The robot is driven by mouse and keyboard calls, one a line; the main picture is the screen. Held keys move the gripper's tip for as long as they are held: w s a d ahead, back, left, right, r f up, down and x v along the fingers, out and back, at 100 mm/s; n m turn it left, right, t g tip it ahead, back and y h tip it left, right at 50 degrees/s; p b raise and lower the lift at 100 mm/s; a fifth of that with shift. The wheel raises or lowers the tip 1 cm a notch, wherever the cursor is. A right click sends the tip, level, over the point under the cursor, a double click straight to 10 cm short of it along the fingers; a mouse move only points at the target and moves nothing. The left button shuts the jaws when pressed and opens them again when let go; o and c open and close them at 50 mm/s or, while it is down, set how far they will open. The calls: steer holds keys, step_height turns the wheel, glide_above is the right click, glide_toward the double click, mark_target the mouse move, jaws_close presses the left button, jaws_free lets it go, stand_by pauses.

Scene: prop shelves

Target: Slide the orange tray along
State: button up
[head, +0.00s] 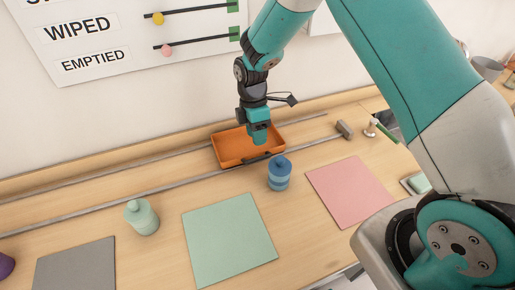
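The orange tray (230,153) is shallow and looks empty. It sits at the back of the wooden table, between two long metal rails. A dark piece, perhaps a handle, shows at its front rim. My gripper (260,142) points down over the right part of the tray and hides some of its inside. Its fingertips are too small to tell whether they are open or shut, or whether they touch the tray.
A blue lidded jar (279,176) stands close in front of the tray. A pale green jar (141,218) is further left. Green (229,240), pink (350,191) and grey (76,268) mats lie in front. A grey-brown block (344,130) sits by the front rail's right end.

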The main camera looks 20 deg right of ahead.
mark_target(258, 153)
steer(key=p+x, duration=0.1)
steer(key=x, duration=0.6)
steer(key=shift+a, duration=0.1)
steer(key=shift+r, duration=0.1)
jaws_close()
